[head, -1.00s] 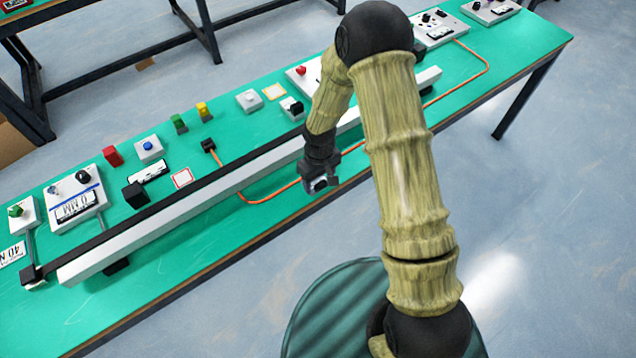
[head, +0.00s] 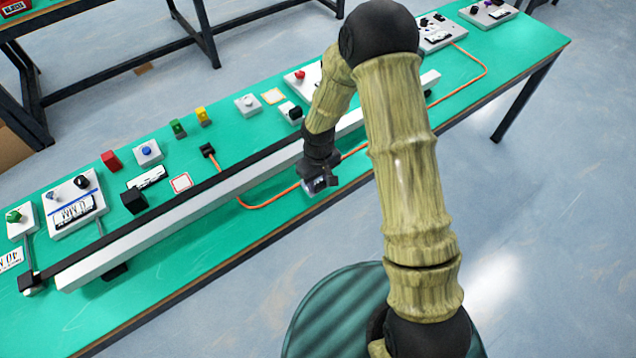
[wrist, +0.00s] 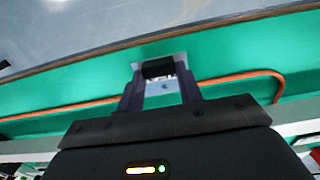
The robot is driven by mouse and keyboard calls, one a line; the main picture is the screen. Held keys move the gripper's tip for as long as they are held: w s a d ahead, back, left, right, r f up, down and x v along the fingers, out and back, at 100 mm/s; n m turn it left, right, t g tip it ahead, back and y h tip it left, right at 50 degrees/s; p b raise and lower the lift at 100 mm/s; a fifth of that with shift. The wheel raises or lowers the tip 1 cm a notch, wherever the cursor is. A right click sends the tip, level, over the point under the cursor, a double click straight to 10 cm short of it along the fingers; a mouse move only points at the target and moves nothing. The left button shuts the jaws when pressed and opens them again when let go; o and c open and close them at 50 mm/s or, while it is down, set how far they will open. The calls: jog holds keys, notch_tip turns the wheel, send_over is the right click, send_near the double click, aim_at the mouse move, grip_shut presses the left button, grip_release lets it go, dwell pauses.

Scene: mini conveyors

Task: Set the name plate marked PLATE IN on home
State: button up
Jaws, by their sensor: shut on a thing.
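My gripper (head: 318,186) hangs over the near side of the bench, in front of the long conveyor. In the wrist view its two fingers (wrist: 162,92) are closed on a small pale piece (wrist: 164,87) with dark lettering, partly readable. I take it for the name plate, but its full marking cannot be read. A dark part sits at its far end. In the head view the held piece shows only as a small pale-grey patch. I cannot tell which spot is home. A red-edged white square (head: 181,183) and a yellow-edged square (head: 272,96) lie flat behind the conveyor.
The long white and black conveyor (head: 180,219) runs across the bench. An orange cable (head: 262,205) loops on the near side. Behind stand a black block (head: 134,201), a lettered white label (head: 147,178), a red block (head: 111,161), and button boxes. The near green strip is mostly clear.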

aim_at(318, 183)
notch_tip(318, 183, up, 8)
jog(key=shift+s+r, duration=0.1)
jog(key=shift+r, duration=0.15)
dwell(0.5)
